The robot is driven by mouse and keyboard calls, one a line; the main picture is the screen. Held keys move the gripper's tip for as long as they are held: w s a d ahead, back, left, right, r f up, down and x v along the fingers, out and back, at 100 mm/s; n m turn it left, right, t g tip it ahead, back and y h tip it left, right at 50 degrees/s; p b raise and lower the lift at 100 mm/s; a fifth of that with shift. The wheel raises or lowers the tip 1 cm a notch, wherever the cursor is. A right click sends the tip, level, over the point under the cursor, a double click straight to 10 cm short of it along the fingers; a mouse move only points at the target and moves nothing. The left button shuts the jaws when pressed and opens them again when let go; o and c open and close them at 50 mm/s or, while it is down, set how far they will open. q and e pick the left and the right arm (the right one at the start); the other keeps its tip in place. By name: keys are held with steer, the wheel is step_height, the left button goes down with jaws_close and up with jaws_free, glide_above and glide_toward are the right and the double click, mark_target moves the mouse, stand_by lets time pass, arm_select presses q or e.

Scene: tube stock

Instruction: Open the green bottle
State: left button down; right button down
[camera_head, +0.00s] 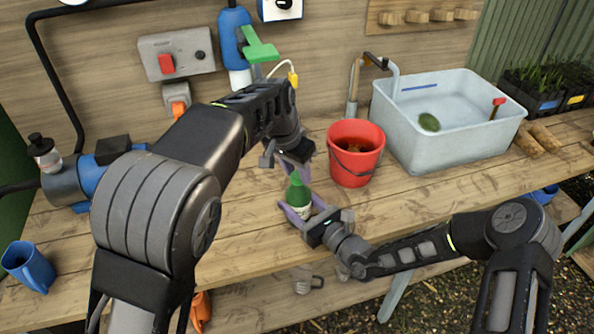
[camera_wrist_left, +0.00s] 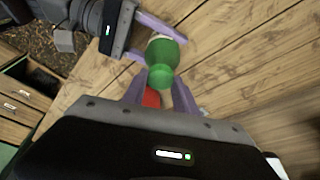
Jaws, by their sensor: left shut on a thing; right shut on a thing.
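The green bottle (camera_head: 300,196) stands roughly upright near the front of the workbench, with a pale label low on its body. Its green top (camera_wrist_left: 162,75) tapers upward. My left gripper (camera_head: 294,172) comes down from above, its purple fingers shut on the bottle's top. In the left wrist view its fingertips (camera_wrist_left: 158,86) lie on either side of the green top. My right gripper (camera_head: 300,210) comes from the front right and is shut on the bottle's body, below the left gripper. It also shows in the left wrist view (camera_wrist_left: 148,42). The fingers partly hide the bottle.
A red bucket (camera_head: 356,155) stands close to the right of the grippers. A large pale basin (camera_head: 440,145) is behind it. The bench front (camera_head: 230,240) is clear.

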arm_select(q)
steer(key=n+y, duration=0.1)
steer(key=n, duration=0.3)
steer(key=shift+s+d, duration=0.1)
steer(key=shift+d, duration=0.05)
steer(key=n, duration=0.2)
steer(key=n+y, duration=0.1)
steer(key=n, duration=0.2)
steer(key=shift+d+t+y, duration=0.1)
steer(key=shift+t+y, duration=0.2)
steer(key=n, duration=0.2)
steer(key=n+y, duration=0.1)
steer(key=n, duration=0.2)
steer(key=shift+w+d, duration=0.1)
steer(key=shift+w, duration=0.1)
steer(key=n+g+y, duration=0.1)
steer(key=n, duration=0.3)
steer(key=shift+d, duration=0.1)
steer(key=shift+n+g, duration=0.5)
steer(key=shift+n, duration=0.5)
arm_select(e)
steer(key=shift+c, duration=2.1)
jaws_free()
